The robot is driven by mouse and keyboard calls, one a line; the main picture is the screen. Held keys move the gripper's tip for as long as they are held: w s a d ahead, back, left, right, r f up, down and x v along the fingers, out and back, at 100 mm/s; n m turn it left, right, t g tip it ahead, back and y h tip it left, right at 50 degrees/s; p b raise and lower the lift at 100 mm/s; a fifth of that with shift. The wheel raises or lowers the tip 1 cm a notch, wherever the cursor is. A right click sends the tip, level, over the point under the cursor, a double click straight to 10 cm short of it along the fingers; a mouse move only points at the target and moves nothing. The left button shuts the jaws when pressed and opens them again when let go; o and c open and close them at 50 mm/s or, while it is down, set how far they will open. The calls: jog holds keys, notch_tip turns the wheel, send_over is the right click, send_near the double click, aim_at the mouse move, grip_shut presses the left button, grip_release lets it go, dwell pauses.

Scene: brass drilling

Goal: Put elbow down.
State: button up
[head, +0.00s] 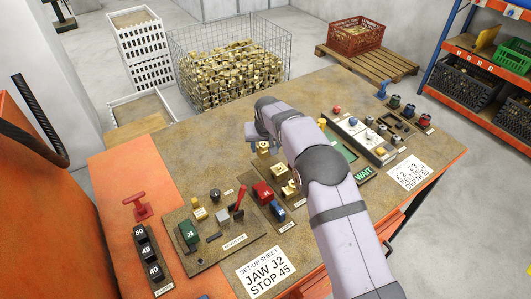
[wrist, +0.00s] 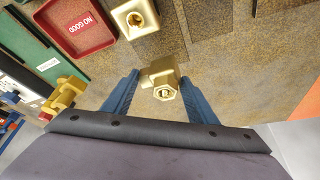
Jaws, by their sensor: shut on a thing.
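A brass elbow (wrist: 163,80) is between the two blue fingers of my gripper (wrist: 158,92) in the wrist view. My gripper is shut on it, with an open end of the elbow facing the camera. In the head view my gripper (head: 252,140) is over the far middle of the bench, partly hidden by my own arm. I cannot make out the held elbow there. Whether it touches the bench top cannot be told.
Another brass fitting (wrist: 135,18) with a square flange lies just beyond the elbow. A red "NO GOOD" tray (wrist: 75,25) is to its left. The setup sheet (head: 265,272) reads "JAW J2, STOP 45". A wire cage of brass parts (head: 230,78) stands behind the bench. The bench's far left is clear.

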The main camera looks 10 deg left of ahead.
aim_at(265, 153)
jog(key=shift+f+p, duration=0.7)
jog(key=shift+f, duration=1)
jog(key=shift+f, duration=0.15)
jog(key=o, duration=1.5)
jog(key=shift+f, duration=0.1)
jog(key=shift+r, duration=0.25)
jog(key=b+v, duration=0.3)
jog(key=v, duration=0.9)
jog(key=shift+f+b, duration=0.1)
jog(key=shift+b, duration=0.2)
